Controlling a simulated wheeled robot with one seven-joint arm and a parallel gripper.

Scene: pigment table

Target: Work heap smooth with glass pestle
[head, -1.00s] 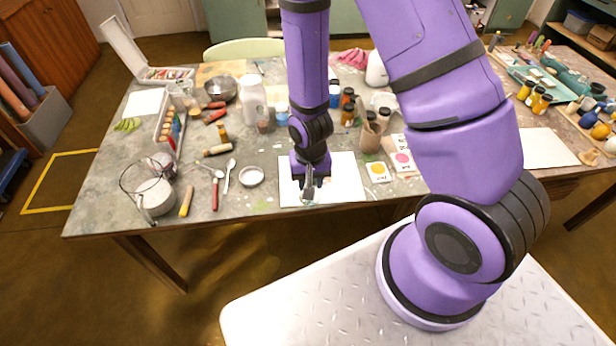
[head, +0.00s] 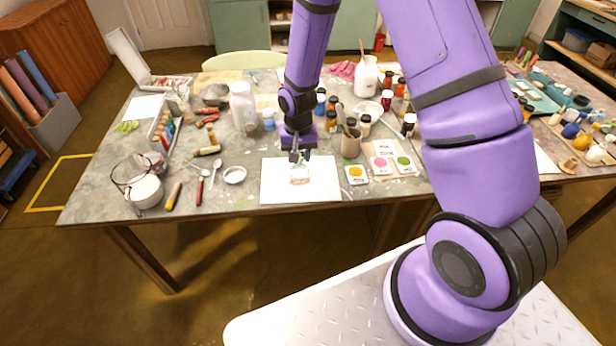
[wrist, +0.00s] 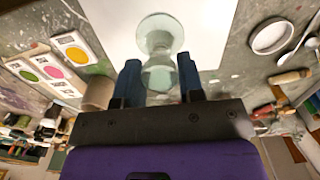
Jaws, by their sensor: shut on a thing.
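A clear glass pestle (head: 300,175) with a wide round foot is over the white sheet (head: 325,188), near its middle. My gripper (head: 299,157) is shut on the pestle's upper part. The wrist view shows the pestle (wrist: 158,42) between the two dark blue fingers of my gripper (wrist: 159,76), its wide foot towards the white sheet (wrist: 205,25). The foot seems to be at or close to the sheet; I cannot tell if it touches. A faint pinkish tint shows at the glass in the head view. No heap can be made out clearly.
A white dish (head: 234,175) and spoons lie left of the sheet. A yellow swatch card (head: 356,174), a tool pot (head: 351,143) and pink and green cards stand right. Jars crowd behind. The table's front edge runs just before the sheet.

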